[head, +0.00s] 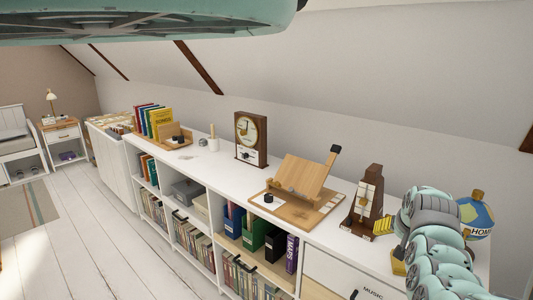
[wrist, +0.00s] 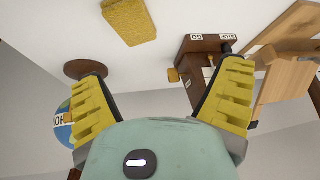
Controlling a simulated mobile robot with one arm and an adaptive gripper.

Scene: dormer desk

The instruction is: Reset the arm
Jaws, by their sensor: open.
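My gripper (wrist: 160,72) is open, with its two ridged yellow fingers wide apart and nothing between them in the wrist view. In the head view my gripper (head: 384,227) is at the right, over the white cabinet top, beside the dark brown metronome (head: 366,204). The metronome also shows beyond the fingers in the wrist view (wrist: 198,62). A yellow block (wrist: 130,20) lies on the white top, apart from the fingers. A yellow patch below my gripper in the head view may be this block or a finger; I cannot tell.
A globe (head: 477,214) stands behind my arm at the right. A wooden book stand (head: 300,179) and a clock (head: 250,138) stand further left on the long white cabinet (head: 222,168). Upright books (head: 154,121) are at its far end. The sloped ceiling rises behind.

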